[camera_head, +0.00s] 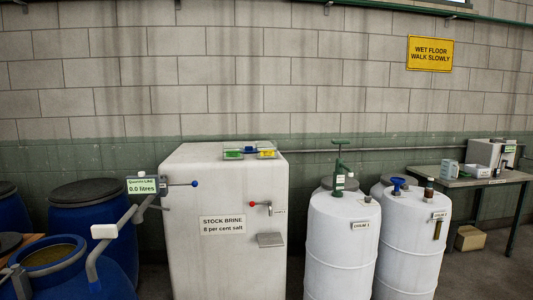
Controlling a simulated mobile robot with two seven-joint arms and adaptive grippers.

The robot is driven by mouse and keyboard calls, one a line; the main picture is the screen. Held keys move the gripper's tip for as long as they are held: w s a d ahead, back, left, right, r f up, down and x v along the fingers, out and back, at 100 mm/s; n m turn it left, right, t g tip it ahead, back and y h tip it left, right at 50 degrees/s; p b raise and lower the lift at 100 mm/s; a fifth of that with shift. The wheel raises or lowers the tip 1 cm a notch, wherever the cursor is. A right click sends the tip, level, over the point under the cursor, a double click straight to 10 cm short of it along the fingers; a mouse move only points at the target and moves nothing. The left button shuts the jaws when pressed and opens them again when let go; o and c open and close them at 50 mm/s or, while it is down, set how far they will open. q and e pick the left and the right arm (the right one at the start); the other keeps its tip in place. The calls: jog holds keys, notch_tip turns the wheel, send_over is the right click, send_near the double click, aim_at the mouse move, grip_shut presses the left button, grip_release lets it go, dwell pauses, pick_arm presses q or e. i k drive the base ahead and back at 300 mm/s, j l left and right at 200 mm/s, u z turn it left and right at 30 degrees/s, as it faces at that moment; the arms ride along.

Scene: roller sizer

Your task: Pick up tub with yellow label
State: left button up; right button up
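A small tub with a yellow label (267,154) sits at the right of a small group on top of the white stock brine tank (190,165). A green-labelled item (233,155) is at the left of the group, and a blue one (251,149) is between them, slightly farther back. They appear to be in a shallow clear tray, but they are too small to tell exactly. Neither of my grippers shows in the head view.
Blue drums (88,192) stand at left, one open (50,262) in front. A spout pipe (92,262) and blue-knobbed lever (194,183) project from the tank's left. White drums (340,235) and a table (460,182) stand at right. The tank's front top is clear.

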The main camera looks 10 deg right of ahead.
aim_at(265, 149)
jog(key=i+l+z, duration=0.2)
jog(key=i+l, duration=0.15)
jog(key=i+l+z, duration=0.15)
jog(key=i, duration=0.3)
jog(key=l, duration=0.1)
